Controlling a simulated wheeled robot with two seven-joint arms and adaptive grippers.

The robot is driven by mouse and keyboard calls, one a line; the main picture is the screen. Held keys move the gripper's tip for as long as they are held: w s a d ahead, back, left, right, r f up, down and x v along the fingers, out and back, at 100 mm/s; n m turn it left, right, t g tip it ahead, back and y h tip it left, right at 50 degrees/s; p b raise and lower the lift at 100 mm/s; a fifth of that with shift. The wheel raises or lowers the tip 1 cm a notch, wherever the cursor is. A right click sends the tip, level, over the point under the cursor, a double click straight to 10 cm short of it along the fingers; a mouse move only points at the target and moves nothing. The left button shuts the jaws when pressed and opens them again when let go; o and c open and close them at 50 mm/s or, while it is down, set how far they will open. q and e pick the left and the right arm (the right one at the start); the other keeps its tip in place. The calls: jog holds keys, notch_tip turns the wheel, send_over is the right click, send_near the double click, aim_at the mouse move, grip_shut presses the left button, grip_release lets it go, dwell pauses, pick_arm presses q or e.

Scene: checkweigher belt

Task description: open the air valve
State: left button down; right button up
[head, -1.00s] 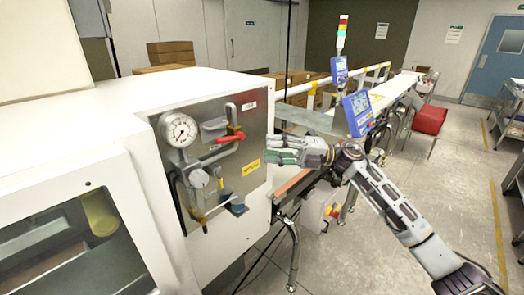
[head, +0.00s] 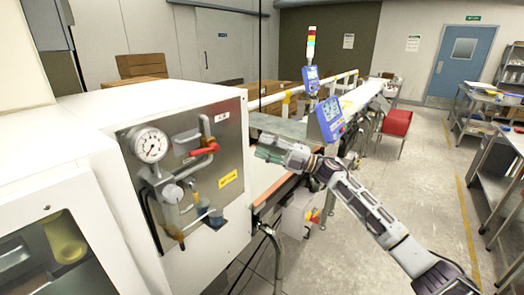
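The air valve has a red lever handle (head: 203,150) on a pipe, mounted on the steel panel (head: 232,152) on the side of the white machine. The lever lies nearly level across the panel, its end towards the right. A round pressure gauge (head: 151,145) sits to its left. My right gripper (head: 262,149) is to the right of the panel, apart from the lever, with its greenish fingers pointing left towards it. The fingers show nearly edge-on, so their opening is unclear. I see nothing held. My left gripper is out of view.
A yellow label (head: 228,178) and a filter unit (head: 172,194) are on the panel below the lever. The conveyor (head: 272,172) with a blue display (head: 329,118) runs behind my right arm. Open floor (head: 425,170) lies to the right.

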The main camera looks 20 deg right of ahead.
jog(key=w+d+f+m+t+h, duration=0.6)
jog(key=w+d+f+m+t, duration=0.1)
jog(key=w+d+f+m, duration=0.1)
jog(key=shift+d+f+m+h, duration=0.3)
jog(key=shift+d+f+m, duration=0.1)
jog(key=shift+d+m, duration=0.2)
jog(key=shift+c, duration=0.4)
